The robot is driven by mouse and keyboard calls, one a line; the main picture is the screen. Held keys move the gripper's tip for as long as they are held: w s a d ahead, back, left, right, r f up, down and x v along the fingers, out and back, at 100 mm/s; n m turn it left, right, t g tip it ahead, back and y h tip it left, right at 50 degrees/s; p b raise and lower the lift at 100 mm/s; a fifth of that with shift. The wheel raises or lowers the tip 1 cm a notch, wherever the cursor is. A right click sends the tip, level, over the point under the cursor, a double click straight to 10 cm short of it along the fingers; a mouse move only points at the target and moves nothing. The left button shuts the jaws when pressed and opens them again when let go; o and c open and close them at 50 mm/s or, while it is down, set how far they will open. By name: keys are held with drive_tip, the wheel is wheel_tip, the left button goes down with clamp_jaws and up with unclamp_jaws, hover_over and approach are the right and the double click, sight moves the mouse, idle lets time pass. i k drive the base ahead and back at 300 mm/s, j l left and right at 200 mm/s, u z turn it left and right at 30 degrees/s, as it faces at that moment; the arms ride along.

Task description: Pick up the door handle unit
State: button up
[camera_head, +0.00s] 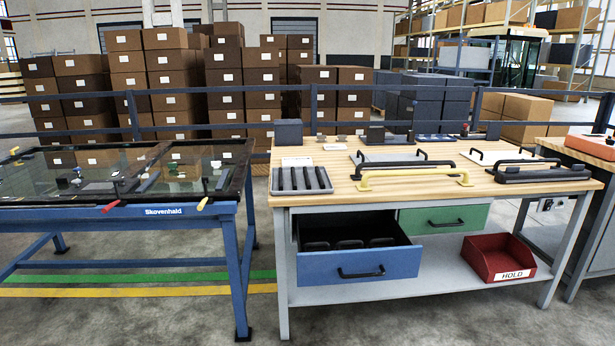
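Several handle-like parts lie on the wooden-topped workbench (310,183). A yellow bar handle (415,176) lies along the front edge. A black bar handle (402,165) lies just behind it. A bulky black handle part on a long base (540,173) lies at the right front. Two pale plates with dark handles, one at the centre (375,157) and one at the right (490,156), lie farther back. I cannot tell for sure which part is the door handle unit; the bulky black one looks closest. My gripper is not in view.
A slotted grey tray (300,181) and dark box (288,132) stand at the bench's left. An open blue drawer (360,264) juts out in front, beside a closed green drawer (445,219). A red HOLD bin (497,258) sits below. A blue-framed glass-topped table (150,212) stands left.

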sight(346, 242)
drive_tip(key=i+l, duration=0.1)
drive_tip(key=i, duration=0.5)
drive_tip(key=i+l, duration=0.15)
drive_tip(key=i, duration=0.45)
